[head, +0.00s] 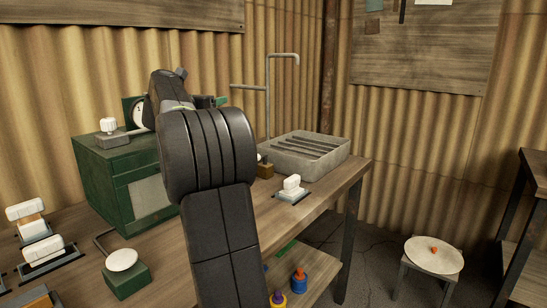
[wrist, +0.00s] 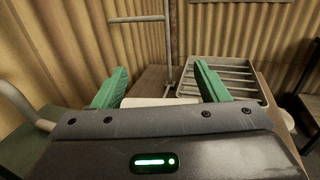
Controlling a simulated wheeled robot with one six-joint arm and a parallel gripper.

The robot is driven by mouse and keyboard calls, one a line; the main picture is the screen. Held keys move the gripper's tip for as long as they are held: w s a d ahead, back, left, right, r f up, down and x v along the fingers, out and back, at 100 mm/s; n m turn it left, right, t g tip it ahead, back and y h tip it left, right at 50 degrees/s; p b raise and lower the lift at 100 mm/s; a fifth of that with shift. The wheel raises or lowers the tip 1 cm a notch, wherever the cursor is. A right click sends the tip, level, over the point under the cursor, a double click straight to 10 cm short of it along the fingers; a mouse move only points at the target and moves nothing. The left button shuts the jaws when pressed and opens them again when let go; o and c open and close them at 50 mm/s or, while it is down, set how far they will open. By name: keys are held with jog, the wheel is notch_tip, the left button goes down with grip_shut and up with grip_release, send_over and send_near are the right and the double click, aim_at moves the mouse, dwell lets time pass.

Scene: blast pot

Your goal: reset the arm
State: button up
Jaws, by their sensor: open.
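My gripper (wrist: 160,77) shows in the wrist view with its two green fingers spread wide apart. No held thing is visible between them. In the head view my black arm rises through the middle of the picture and hides most of the gripper. A green fingertip shows just right of the wrist, above the bench and near the green box (head: 112,190). In the wrist view a pale flat surface (wrist: 150,101) shows low between the fingers; I cannot tell what it is.
A grey slatted basin (head: 318,158) stands at the bench's far end; it also shows in the wrist view (wrist: 262,92). Beside it is a bent grey pipe (head: 268,95). White-handled switches (head: 291,186) and a round white button (head: 122,260) sit on the bench. A stool (head: 433,258) stands at right.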

jog(key=shift+w+n+t+y, duration=0.35)
jog(key=shift+n+y, duration=0.25)
jog(key=shift+y, duration=0.3)
jog(key=shift+w+f, duration=0.1)
